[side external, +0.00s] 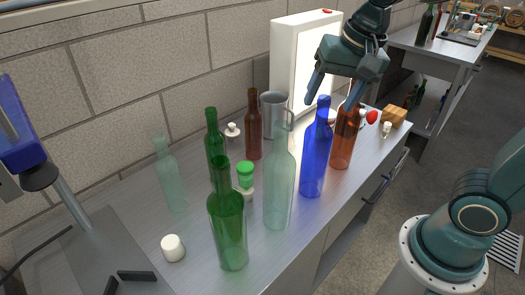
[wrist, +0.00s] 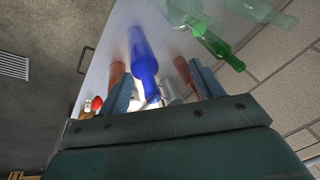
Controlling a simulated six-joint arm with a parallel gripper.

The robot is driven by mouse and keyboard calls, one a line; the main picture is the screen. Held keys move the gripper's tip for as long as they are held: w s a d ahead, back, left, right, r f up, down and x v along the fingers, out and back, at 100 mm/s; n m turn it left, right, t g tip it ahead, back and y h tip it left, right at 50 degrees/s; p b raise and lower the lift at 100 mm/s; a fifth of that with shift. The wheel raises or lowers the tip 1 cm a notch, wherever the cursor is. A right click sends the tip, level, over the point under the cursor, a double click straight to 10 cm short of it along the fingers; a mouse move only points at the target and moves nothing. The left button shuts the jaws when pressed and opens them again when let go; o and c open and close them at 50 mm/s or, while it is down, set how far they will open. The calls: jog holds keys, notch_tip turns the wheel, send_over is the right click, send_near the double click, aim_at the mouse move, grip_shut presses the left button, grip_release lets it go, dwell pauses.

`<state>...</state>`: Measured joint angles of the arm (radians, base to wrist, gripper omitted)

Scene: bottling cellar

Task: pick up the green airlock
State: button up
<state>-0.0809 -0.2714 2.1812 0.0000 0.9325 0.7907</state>
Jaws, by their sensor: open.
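The green airlock (side external: 245,169) is a small upright piece with a green cap. It stands on the metal bench among the bottles, left of a pale clear bottle (side external: 279,185) and behind a dark green bottle (side external: 229,230). My gripper (side external: 330,104) is open and empty, above the bench near the blue bottle (side external: 312,160), to the right of the airlock and higher. In the wrist view its two fingers (wrist: 162,70) frame the blue bottle (wrist: 143,60).
Brown bottles (side external: 254,125) (side external: 344,140), another green bottle (side external: 213,145) and a pale bottle (side external: 169,175) crowd around. A grey jug (side external: 272,115) and white cabinet (side external: 300,60) stand behind. A white cap (side external: 172,247) lies near the front. A brick wall backs the bench.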

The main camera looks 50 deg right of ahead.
jog(key=w+a+f+m+g, duration=0.1)
jog(key=w+a+f+m, duration=0.15)
jog(key=w, duration=0.25)
jog(key=w+a+f+m+g, duration=0.1)
jog(key=w+f+m, duration=0.1)
jog(key=w+m, duration=0.25)
jog(key=m+g, duration=0.1)
jog(key=m, duration=0.5)
send_near(247, 165)
jog(key=shift+w+a, duration=0.15)
jog(key=shift+w, duration=0.1)
jog(key=shift+f, duration=0.1)
jog(key=shift+f, duration=4.25)
jog(key=shift+a+f, duration=0.15)
jog(key=shift+f, duration=2.4)
jog(key=c, duration=1.1)
